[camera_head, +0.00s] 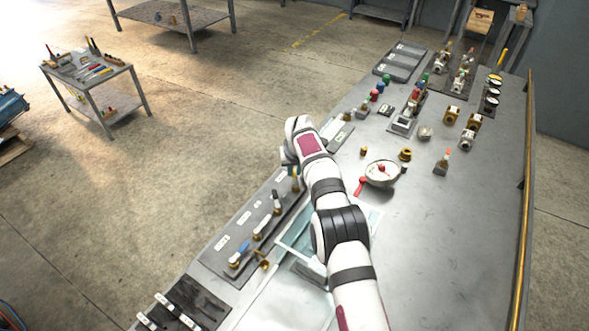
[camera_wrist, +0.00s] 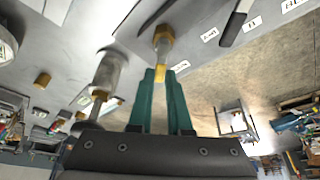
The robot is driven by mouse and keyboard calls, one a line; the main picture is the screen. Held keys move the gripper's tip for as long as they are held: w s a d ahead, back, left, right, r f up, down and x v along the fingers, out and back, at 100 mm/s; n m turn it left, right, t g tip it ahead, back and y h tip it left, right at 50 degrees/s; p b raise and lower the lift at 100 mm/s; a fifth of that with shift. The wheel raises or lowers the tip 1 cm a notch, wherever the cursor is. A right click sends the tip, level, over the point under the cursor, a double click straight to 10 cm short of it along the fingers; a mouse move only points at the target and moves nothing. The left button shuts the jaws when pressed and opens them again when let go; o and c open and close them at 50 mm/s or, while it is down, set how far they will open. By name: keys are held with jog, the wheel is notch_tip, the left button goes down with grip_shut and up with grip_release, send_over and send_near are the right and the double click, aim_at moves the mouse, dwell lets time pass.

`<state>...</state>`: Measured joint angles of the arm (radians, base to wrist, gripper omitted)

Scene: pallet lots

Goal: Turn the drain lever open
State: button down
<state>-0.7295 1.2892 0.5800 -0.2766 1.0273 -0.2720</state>
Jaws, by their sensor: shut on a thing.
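My gripper (camera_wrist: 160,74) has two green fingers shut on a small yellow piece (camera_wrist: 161,73), which looks like the end of a lever. The piece sits below a brass fitting (camera_wrist: 163,38) on a grey labelled board. In the head view my gripper (camera_head: 292,166) is at the far end of this board (camera_head: 222,262), mostly hidden by my wrist. Several valves stand in a row along the board, including one with a blue lever (camera_head: 242,247). The labels are too small to read, so I cannot tell which lever is marked drain.
A clear tray (camera_head: 289,246) lies beside the board, under my arm. A round white gauge (camera_head: 381,173) with a red part (camera_head: 360,186) is to the right. Several brass fittings and valves stand farther back. The bench's right front is clear.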

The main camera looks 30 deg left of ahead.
jog(key=n, duration=0.1)
jog(key=n+g, duration=0.1)
jog(key=n, duration=0.1)
jog(key=s+n+y, duration=0.1)
jog(key=shift+a+n, duration=0.3)
jog(key=shift+a, duration=0.05)
jog(key=shift+s+a+n+g, duration=0.1)
jog(key=shift+s+n+g, duration=0.15)
jog(key=shift+n+g, duration=0.55)
jog(key=shift+s+n, duration=0.1)
jog(key=shift+n, duration=0.3)
jog(key=c, duration=0.8)
grip_release()
jog(key=shift+c, duration=0.2)
